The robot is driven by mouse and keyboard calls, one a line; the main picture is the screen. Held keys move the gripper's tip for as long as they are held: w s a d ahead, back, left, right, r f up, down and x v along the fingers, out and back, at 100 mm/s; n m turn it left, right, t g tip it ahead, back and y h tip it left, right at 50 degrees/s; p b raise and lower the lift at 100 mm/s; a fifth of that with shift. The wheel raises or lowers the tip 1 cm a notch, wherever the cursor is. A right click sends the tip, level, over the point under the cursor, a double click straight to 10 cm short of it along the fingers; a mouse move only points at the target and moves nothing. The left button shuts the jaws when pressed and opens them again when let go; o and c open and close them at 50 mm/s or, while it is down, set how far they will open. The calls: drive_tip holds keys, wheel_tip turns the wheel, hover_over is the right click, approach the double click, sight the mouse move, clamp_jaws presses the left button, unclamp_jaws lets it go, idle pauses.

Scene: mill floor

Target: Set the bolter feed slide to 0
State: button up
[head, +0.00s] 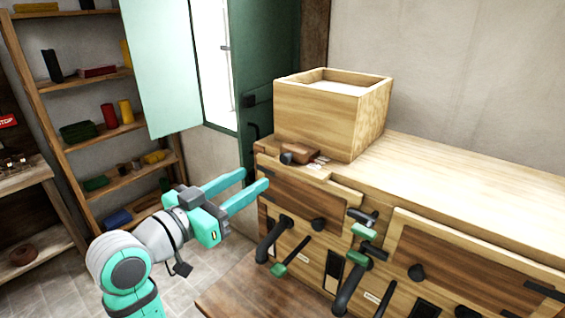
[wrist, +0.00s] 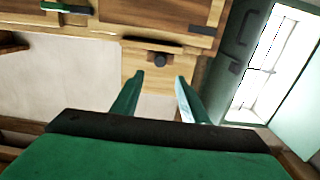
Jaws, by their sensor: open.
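A small brown wooden slide (head: 299,152) with a dark round knob (head: 286,158) sits at the left end of the wooden cabinet top, below the box hopper. It looks like the feed slide, but I cannot read its marks or setting. In the wrist view the brown slide (wrist: 150,46) and its dark knob (wrist: 160,59) lie just beyond my fingertips. My gripper (head: 255,179) is open and empty, left of the cabinet's end and a little lower than the knob. In the wrist view my gripper (wrist: 159,77) has its fingers pointing at the knob, apparently not touching it.
The open wooden hopper (head: 318,110) stands on the cabinet top (head: 465,180). Dark and green handles (head: 270,240) stick out from the cabinet front. A green shutter (head: 262,60) stands behind, by the window. Shelves (head: 95,136) with coloured goods fill the left. Floor shows between shelves and cabinet.

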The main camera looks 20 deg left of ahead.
sight(283, 159)
drive_tip(key=x, duration=1)
drive_tip(key=shift+w+d, duration=0.15)
drive_tip(key=shift+w, duration=0.15)
clamp_jaws()
